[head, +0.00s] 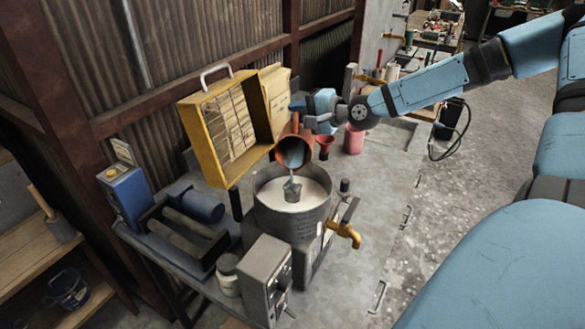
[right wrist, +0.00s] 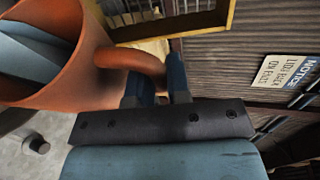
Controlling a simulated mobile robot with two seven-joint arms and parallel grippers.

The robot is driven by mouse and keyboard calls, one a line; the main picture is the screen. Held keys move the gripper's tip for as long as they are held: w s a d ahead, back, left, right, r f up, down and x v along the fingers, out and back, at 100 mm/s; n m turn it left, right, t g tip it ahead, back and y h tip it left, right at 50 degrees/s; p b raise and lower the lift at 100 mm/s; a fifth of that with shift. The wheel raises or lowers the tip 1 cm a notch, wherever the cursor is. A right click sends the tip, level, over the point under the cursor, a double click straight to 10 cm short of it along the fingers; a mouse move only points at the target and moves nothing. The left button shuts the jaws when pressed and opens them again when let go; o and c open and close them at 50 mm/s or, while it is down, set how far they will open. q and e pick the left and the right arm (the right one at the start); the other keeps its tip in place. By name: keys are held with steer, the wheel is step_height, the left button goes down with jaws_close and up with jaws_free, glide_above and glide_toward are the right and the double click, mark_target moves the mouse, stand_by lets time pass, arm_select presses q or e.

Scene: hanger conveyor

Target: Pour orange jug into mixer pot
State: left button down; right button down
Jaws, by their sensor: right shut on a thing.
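The orange jug (head: 294,150) is tilted over the mixer pot, its open mouth facing the camera and down. Grey-blue contents show inside the jug in the right wrist view (right wrist: 35,50). My right gripper (head: 306,118) is shut on the jug's handle (right wrist: 135,60). The mixer pot (head: 290,222) is a grey metal cylinder below the jug. It holds a pale, whitish content with a small grey-blue piece or stream (head: 292,188) in the middle, under the jug's mouth. My left gripper is not in view.
A yellow case (head: 205,140) stands open behind the pot. A red funnel (head: 325,143) and a pink container (head: 354,138) stand to the right. A grey control box (head: 265,275) and a brass tap (head: 345,234) are at the pot's front.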

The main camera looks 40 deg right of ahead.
stand_by(0.3)
steer(key=shift+s+a+f+n+t+b, duration=0.3)
steer(key=shift+a+n+b, duration=0.05)
steer(key=shift+a+n, duration=0.1)
steer(key=shift+s+a, duration=0.15)
stand_by(0.7)
steer(key=shift+s+a+f+n+t, duration=0.1)
steer(key=shift+s+a+n+t, duration=0.2)
steer(key=shift+a+n, duration=0.15)
stand_by(0.4)
